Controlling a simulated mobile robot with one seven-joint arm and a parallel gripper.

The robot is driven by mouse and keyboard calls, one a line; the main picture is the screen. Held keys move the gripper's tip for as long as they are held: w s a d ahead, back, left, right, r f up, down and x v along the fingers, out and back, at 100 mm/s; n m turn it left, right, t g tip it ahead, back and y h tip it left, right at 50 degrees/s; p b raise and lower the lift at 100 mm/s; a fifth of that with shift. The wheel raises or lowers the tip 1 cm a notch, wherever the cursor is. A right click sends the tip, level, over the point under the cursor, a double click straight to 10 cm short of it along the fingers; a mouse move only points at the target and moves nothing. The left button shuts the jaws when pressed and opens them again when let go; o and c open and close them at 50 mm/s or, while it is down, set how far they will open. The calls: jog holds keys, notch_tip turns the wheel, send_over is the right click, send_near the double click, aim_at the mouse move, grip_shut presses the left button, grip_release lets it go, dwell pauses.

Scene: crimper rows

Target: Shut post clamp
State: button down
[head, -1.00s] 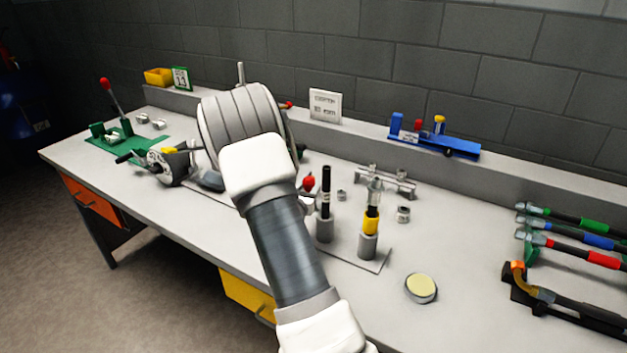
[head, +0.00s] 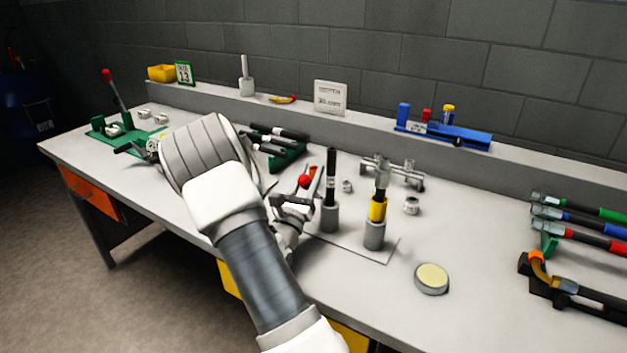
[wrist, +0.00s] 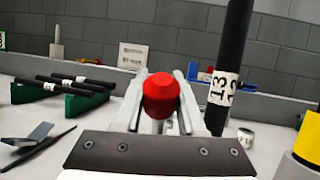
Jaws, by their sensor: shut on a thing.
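The post clamp shows a red knob (head: 304,181), partly covered by my arm and gripper. In the wrist view the red knob (wrist: 160,97) sits between my two grey fingers. My gripper (wrist: 160,100) is shut on the knob; in the head view my gripper (head: 296,199) is beside the posts. Just right of it a black hose (head: 331,175) with a white number label stands upright in a grey post (head: 330,218). The clamp's lower parts are mostly hidden, so I cannot tell its lever angle.
Right of it a second grey post (head: 374,235) holds a yellow-banded piece with a metal fitting. A round tin (head: 431,278) lies at the front, with open bench around it. Black hoses on a green rack (head: 290,152) lie behind. Coloured hoses (head: 580,230) lie at the right.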

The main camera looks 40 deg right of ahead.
jog(key=shift+a+t, duration=0.1)
jog(key=shift+t, duration=0.2)
jog(key=c, duration=0.8)
grip_release()
jog(key=p+v, duration=0.1)
jog(key=v, duration=1.6)
jog(key=shift+a+f, duration=0.1)
jog(key=shift+a, duration=0.1)
jog(key=shift+c, duration=0.2)
